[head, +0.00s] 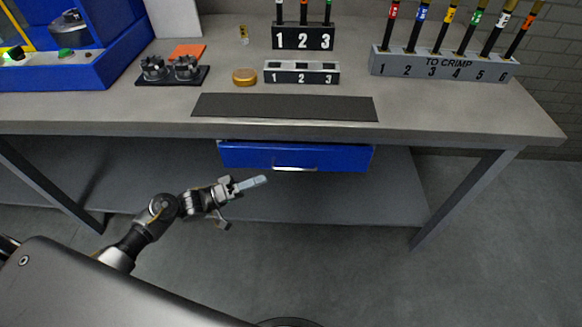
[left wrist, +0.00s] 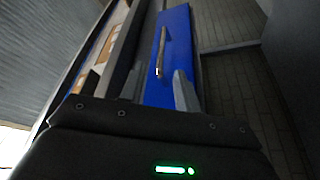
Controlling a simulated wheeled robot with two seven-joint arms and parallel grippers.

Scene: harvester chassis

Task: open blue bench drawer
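The blue drawer (head: 240,155) hangs under the bench top, and its front looks flush or nearly so with the bench edge. Its metal bar handle (head: 294,168) runs across the lower middle of the front. In the left wrist view the drawer front (left wrist: 177,40) and the handle (left wrist: 162,50) lie ahead of the fingers. My left gripper (head: 252,183) is just left of and below the handle in the head view, apart from it. It looks open and empty in the left wrist view (left wrist: 158,88). My right gripper is not in view.
The grey bench top (head: 450,110) carries a dark mat (head: 285,107), numbered holders (head: 302,73), a crimp rack (head: 440,66) and a blue machine (head: 100,65). A lower shelf (head: 350,205) and bench legs (head: 465,195) are below. The floor in front is clear.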

